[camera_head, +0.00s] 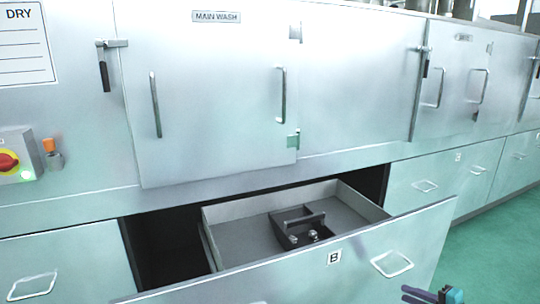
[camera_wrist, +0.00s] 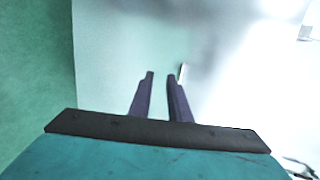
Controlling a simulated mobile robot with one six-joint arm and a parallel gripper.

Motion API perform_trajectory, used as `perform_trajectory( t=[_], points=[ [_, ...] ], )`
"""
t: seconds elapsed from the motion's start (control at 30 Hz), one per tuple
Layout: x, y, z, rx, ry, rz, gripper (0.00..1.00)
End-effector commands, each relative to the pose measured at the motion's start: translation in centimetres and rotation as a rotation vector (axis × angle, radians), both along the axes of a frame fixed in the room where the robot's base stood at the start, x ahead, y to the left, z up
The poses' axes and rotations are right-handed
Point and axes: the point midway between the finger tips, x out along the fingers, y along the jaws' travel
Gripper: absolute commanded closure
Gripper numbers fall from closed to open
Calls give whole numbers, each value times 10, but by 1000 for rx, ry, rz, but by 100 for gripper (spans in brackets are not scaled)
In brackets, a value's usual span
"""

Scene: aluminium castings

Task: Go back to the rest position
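My gripper (camera_head: 408,294) shows at the bottom right of the head view, in front of the open drawer's front panel, partly cut off by the frame edge. In the wrist view its two dark purple fingers (camera_wrist: 161,76) stand apart with a gap between them and nothing held. The open drawer (camera_head: 370,245), marked B, is pulled out below the main wash doors. Inside it a dark box with a handle (camera_head: 290,238) sits on the grey bottom, with small shiny parts at its front.
Closed metal doors (camera_head: 210,100) with bar handles line the machine above. A red emergency button (camera_head: 8,162) is at the left. More closed drawers (camera_head: 425,185) are to the right. Green floor (camera_head: 500,250) is clear at the right.

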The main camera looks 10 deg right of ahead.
Motion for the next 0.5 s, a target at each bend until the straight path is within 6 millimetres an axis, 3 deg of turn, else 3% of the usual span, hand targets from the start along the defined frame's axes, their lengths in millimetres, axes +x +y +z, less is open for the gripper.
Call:
perform_trajectory(
  t=[0.23, 0.5],
  points=[
    [28, 70, -31, -2, 154, 143, 83],
    [38, 144, -68, -30, 318, 300, 83]
  ],
)
